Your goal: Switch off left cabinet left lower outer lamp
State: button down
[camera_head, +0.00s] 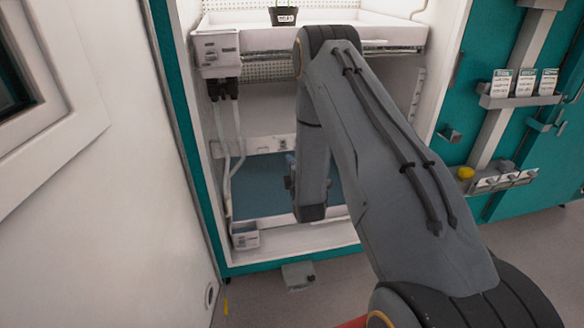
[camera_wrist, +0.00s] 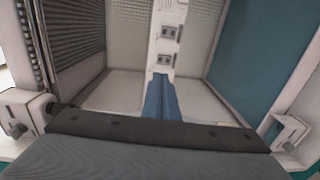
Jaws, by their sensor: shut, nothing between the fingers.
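The cabinet (camera_head: 182,125) stands open in the head view, and my arm reaches into it. In the wrist view my gripper (camera_wrist: 160,78) shows as two blue fingers held together, with nothing between them. Their tips overlap the near end of a white strip (camera_wrist: 167,15) in the picture. The strip carries two small dark-framed switch-like fittings (camera_wrist: 168,33); I cannot tell whether the fingers touch it. A pale strip (camera_head: 262,146) crosses the cabinet's back wall in the head view. My arm hides most of the gripper there. I cannot tell which fitting is the named lamp's switch or its state.
A white box (camera_head: 216,50) with cables hangs at the cabinet's upper left. A small white box (camera_head: 245,237) sits at lower left. A teal panel (camera_head: 470,120) with holders stands right.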

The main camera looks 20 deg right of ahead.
jog(key=shift+s+a+r, duration=0.1)
jog(key=shift+s+a, duration=0.05)
jog(key=shift+s, duration=1.1)
